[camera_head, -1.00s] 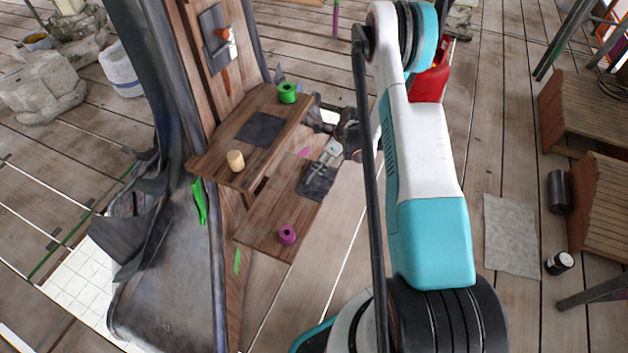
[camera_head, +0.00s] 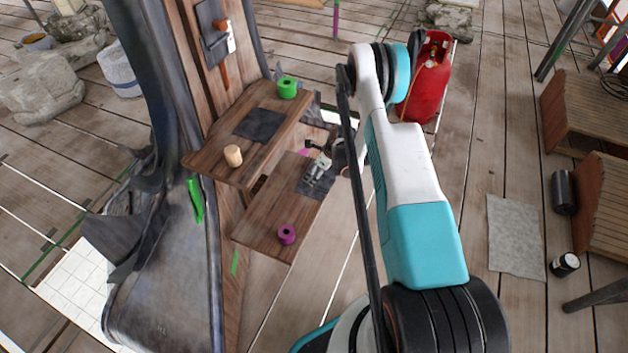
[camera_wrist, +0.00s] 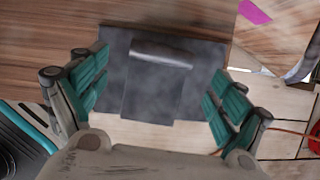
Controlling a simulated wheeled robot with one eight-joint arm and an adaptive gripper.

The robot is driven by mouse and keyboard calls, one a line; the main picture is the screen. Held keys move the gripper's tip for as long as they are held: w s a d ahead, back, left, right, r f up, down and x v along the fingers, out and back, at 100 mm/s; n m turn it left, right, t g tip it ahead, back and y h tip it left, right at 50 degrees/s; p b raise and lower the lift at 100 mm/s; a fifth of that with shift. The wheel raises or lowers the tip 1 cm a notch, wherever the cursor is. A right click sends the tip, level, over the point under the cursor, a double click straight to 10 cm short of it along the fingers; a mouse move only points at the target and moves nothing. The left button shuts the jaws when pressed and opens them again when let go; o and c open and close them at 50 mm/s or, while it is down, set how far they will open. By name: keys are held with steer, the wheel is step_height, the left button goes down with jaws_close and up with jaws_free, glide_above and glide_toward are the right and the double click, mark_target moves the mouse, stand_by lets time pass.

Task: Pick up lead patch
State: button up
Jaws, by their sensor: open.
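The lead patch looks to be the grey sheet with a raised, rolled edge in the wrist view (camera_wrist: 153,92). It lies on a wider dark grey sheet (camera_wrist: 206,62) at the edge of a wooden shelf. My gripper (camera_wrist: 155,80) is open, with one finger on each side of the patch and apart from it. In the head view my gripper (camera_head: 318,172) is over the dark sheet (camera_head: 306,190) on the lower shelf and hides much of it. The patch cannot be told apart there.
The lower shelf (camera_head: 262,222) also holds a magenta spool (camera_head: 286,234). The upper shelf (camera_head: 205,163) beside it carries a green spool (camera_head: 287,87), a wooden cylinder (camera_head: 233,155) and a dark square (camera_head: 259,124). A red tank (camera_head: 428,80) stands behind my arm.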

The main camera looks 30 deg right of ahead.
steer(key=b+x, duration=0.1)
steer(key=x, duration=0.2)
steer(key=shift+w+f, duration=0.1)
steer(key=shift+f, duration=0.15)
steer(key=shift+r, duration=0.1)
steer(key=c, duration=1.3)
steer(key=shift+r, duration=0.1)
